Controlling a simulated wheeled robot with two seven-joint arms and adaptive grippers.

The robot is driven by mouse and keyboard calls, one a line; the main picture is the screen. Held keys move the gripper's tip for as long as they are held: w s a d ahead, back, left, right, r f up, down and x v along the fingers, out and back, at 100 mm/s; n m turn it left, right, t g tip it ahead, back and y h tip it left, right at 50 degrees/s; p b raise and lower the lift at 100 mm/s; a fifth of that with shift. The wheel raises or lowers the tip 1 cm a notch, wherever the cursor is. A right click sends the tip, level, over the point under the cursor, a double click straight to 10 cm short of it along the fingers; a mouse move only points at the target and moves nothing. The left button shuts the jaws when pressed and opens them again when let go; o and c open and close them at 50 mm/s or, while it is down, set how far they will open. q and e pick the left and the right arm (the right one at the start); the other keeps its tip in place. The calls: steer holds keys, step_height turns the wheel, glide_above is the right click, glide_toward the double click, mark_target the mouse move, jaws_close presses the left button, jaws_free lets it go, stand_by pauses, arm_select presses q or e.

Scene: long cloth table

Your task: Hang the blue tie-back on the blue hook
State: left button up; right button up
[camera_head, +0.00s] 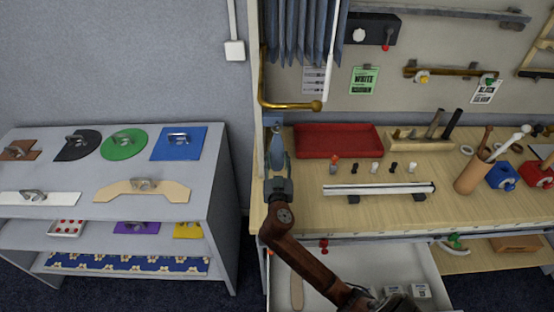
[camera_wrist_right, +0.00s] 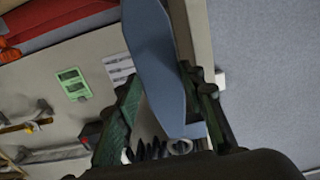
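My right gripper (camera_head: 278,176) is over the left end of the wooden workbench, pointing toward the wall. It is shut on a blue band, which I take to be the blue tie-back (camera_head: 277,152). In the right wrist view the tie-back (camera_wrist_right: 160,70) runs between the dark green fingers of the gripper (camera_wrist_right: 165,100) and extends beyond them. A small blue-grey piece (camera_head: 271,119) shows at the panel's left edge, just beyond the tie-back. I cannot tell whether it is the blue hook or whether they touch. My left gripper is not in view.
A brass rod (camera_head: 290,105) and blue-grey curtain (camera_head: 305,35) are above the gripper. A red tray (camera_head: 338,141) is close on the right, with small pegs and a white rail (camera_head: 378,189) in front. An open drawer (camera_head: 345,265) lies below; a grey shelf (camera_head: 215,170) stands left.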

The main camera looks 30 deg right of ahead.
steer(key=o, duration=0.5)
steer(key=shift+o, duration=0.2)
steer(key=v, duration=1.2)
